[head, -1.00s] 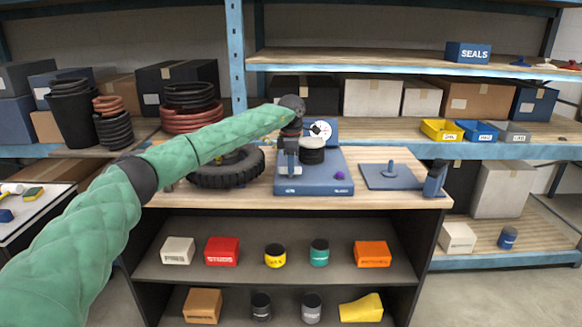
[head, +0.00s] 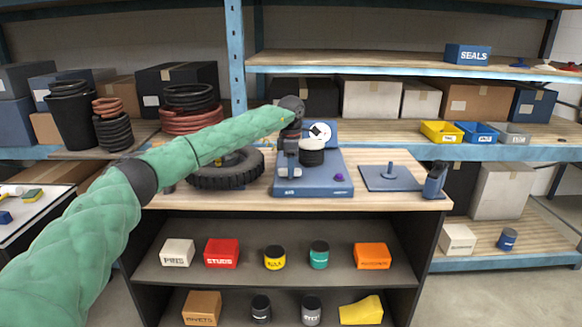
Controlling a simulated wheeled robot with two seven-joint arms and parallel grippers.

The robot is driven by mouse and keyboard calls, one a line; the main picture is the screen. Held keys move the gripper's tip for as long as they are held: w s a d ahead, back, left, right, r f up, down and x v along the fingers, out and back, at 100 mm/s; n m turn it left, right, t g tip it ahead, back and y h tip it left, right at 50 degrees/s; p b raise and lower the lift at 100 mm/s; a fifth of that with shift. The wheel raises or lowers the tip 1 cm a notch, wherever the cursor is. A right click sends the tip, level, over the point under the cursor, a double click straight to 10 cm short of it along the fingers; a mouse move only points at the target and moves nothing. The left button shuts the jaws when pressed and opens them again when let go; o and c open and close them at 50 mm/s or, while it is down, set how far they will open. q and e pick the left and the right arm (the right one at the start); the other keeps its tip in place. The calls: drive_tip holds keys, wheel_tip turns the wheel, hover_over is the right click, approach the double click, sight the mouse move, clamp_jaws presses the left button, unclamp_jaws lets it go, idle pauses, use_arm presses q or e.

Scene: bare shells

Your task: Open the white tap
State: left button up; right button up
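A blue machine (head: 325,187) stands on the wooden bench top, with a dark round part (head: 312,157) in its middle. A white round face (head: 320,132) with a dark mark shows on its upright back panel. I cannot make out a separate white tap; my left gripper and wrist cover that part of the machine. My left arm reaches in from the left, and my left gripper (head: 291,147) points down at the machine's left side. It is too small and dark to tell whether its fingers are open or touching anything. My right gripper is out of view.
A black tyre (head: 226,170) lies left of the machine. A blue plate with an upright peg (head: 391,176) and a blue holder (head: 435,179) stand to the right. Boxes and tins fill the shelves below. The bench front is clear.

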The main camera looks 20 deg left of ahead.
use_arm(q)
wheel_tip(320, 180, up, 7)
drive_tip(key=shift+f+b, duration=0.2)
drive_tip(key=shift+b, duration=0.6)
drive_tip(key=shift+r, duration=0.5)
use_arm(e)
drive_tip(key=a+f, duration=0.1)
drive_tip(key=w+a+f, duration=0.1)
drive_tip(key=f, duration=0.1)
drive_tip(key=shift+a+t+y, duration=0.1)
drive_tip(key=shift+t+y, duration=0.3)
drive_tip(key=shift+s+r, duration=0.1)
